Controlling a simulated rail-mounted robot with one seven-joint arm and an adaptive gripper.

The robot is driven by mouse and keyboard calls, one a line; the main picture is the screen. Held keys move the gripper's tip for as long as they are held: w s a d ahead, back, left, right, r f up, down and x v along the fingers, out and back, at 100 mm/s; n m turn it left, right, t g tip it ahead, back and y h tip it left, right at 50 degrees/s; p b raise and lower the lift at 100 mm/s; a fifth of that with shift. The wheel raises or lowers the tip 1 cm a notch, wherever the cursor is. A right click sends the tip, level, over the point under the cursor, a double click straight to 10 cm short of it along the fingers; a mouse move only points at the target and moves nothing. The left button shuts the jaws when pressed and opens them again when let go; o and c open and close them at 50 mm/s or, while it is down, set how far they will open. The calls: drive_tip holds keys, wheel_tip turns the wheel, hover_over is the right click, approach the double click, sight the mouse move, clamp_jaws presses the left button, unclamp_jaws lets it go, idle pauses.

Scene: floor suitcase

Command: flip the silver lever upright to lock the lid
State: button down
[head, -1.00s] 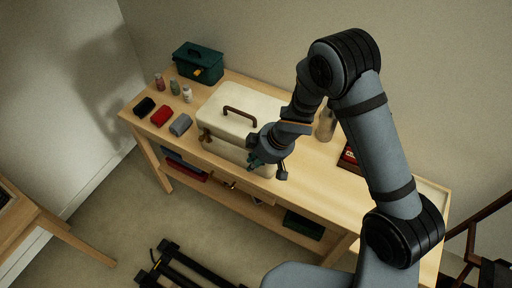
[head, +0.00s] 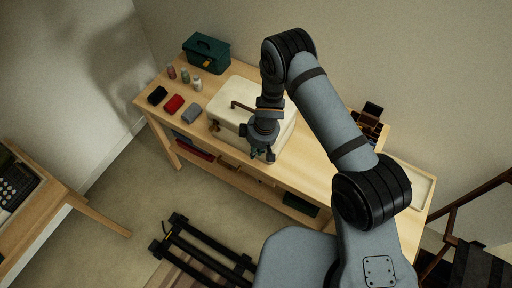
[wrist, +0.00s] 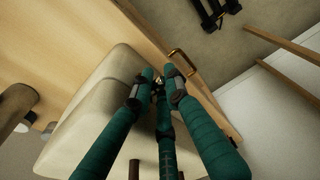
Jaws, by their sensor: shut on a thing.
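The cream suitcase (head: 228,94) lies closed on the wooden table, with a brown handle (head: 240,106) on its lid. A small brass-coloured latch (head: 215,126) shows at the left of its front face. My gripper (head: 262,155) is at the front right of the suitcase. In the wrist view, my gripper's teal fingers (wrist: 158,82) close together at the case's front edge. A small shiny metal piece, apparently the silver lever (wrist: 157,85), shows between the fingertips. The fingers hide most of it, so its tilt cannot be told. The case's pale body (wrist: 85,100) lies left of the fingers.
Left of the case lie black (head: 157,95), red (head: 174,104) and grey (head: 192,113) bundles. Small bottles (head: 184,75) and a green toolbox (head: 206,53) stand behind. The tabletop right of the case is partly clear.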

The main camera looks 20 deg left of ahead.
drive_tip(key=shift+a, duration=0.15)
drive_tip(key=c, duration=1.8)
unclamp_jaws()
drive_tip(key=shift+o, duration=0.3)
wheel_tip(320, 180, up, 12)
drive_tip(key=d, duration=0.2)
drive_tip(key=shift+s, duration=0.2)
drive_tip(key=shift+f, duration=0.1)
drive_tip(key=shift+f, duration=0.1)
drive_tip(key=shift+w+a+f, duration=0.1)
drive_tip(key=shift+a+f, duration=0.2)
drive_tip(key=shift+f, duration=1.65)
drive_tip(key=shift+w+a+f, duration=0.1)
drive_tip(key=shift+a+f, duration=0.25)
drive_tip(key=shift+f, duration=1.55)
drive_tip(key=shift+w+a+f, duration=0.1)
drive_tip(key=shift+a+f, duration=0.2)
drive_tip(key=shift+f, duration=1.65)
